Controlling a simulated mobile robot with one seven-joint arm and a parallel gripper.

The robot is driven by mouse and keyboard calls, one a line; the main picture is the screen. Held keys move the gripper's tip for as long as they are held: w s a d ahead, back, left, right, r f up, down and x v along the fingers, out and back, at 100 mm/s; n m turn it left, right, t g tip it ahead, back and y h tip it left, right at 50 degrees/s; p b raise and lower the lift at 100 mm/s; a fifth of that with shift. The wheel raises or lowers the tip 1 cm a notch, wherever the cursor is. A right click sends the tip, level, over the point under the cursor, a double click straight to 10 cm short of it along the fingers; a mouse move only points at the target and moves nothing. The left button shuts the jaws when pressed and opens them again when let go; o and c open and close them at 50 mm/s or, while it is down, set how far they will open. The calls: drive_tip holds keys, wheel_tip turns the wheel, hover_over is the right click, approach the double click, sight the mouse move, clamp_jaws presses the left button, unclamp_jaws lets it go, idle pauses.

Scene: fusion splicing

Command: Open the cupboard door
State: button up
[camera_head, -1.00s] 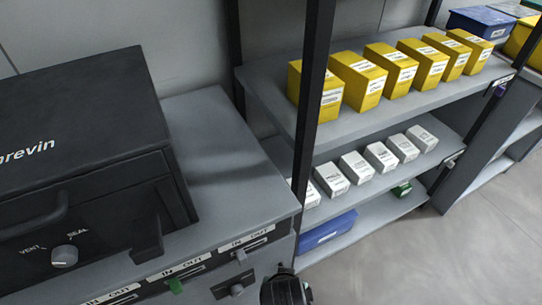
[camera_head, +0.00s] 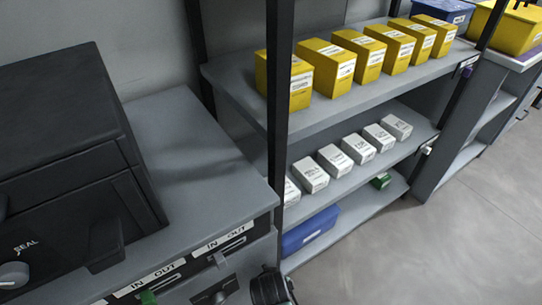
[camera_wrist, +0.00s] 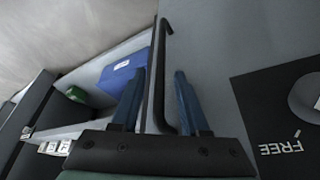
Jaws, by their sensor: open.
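In the wrist view, a dark bar handle (camera_wrist: 158,99) with bent ends stands off a plain grey front panel (camera_wrist: 210,45), which looks like the cupboard door. My gripper (camera_wrist: 159,74) is open, its two blue fingers on either side of the handle. The handle runs lengthwise between them. Whether either finger touches it I cannot tell. No opening gap shows at the panel. In the head view the door front and the fingers are out of sight; a dark part of my arm shows at the bottom edge.
A black panel (camera_wrist: 265,105) marked FREE is beside the door. An open shelf rack (camera_head: 345,93) stands next to the grey cabinet (camera_head: 195,140), with yellow boxes (camera_head: 330,65), white boxes (camera_head: 335,160) and a blue bin (camera_head: 310,232). A black case (camera_head: 60,130) sits on the cabinet. Floor (camera_head: 465,220) at right is clear.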

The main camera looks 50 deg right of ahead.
clamp_jaws()
idle(1.4)
